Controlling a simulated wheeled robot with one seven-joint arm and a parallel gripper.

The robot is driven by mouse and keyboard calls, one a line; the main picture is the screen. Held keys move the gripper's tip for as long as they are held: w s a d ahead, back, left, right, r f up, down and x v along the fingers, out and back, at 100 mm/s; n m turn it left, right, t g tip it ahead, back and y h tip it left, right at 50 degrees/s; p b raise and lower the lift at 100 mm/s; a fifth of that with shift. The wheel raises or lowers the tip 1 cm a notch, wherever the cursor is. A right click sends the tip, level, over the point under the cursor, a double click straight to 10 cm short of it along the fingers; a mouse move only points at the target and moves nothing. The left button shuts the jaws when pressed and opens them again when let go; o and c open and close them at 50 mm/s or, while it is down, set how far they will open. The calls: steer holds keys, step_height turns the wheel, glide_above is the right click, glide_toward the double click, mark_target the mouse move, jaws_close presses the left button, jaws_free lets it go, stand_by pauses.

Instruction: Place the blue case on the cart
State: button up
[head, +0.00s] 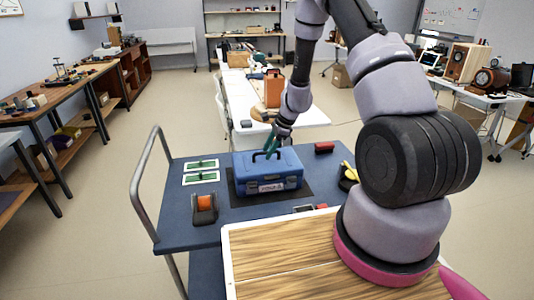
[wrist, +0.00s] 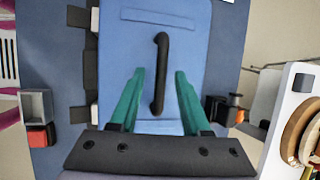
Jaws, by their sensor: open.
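The blue case (head: 270,184) lies flat on the blue top of the cart (head: 172,212), with a dark mat (head: 238,197) under it. Its black handle (wrist: 160,95) stands out from its upper face. My gripper (head: 272,143) is above the case, close to the handle. In the wrist view its green fingers (wrist: 159,74) are open and apart, one on each side of the handle, with nothing gripped. The gap between fingers and handle is hard to judge. The case (wrist: 150,35) fills the middle of the wrist view.
On the cart are two green boards (head: 201,165) at left, an orange and black device (head: 204,207) in front, a red and black item (head: 324,147) and a yellow item (head: 348,175) at right. A wooden top (head: 290,265) is nearest me. A white table (head: 240,98) stands behind.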

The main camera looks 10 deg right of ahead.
steer(key=s+d+r+n+t, duration=0.1)
steer(key=s+r+n, duration=0.3)
steer(key=r, duration=1.2)
steer(key=s+d+r+n+t, duration=0.15)
steer(key=s+r, duration=0.45)
steer(key=r, duration=0.9)
steer(key=s+d+r+n+t+h, duration=0.1)
steer(key=s+r+n, duration=0.3)
steer(key=s, duration=0.6)
steer(key=s+d+r+n+t+h, duration=0.1)
steer(key=s+r+n, duration=0.3)
steer(key=s+r, duration=0.4)
steer(key=shift+s+d+r+t+h, duration=0.15)
steer(key=shift+s+d+t+h, duration=0.2)
steer(key=shift+s, duration=0.55)
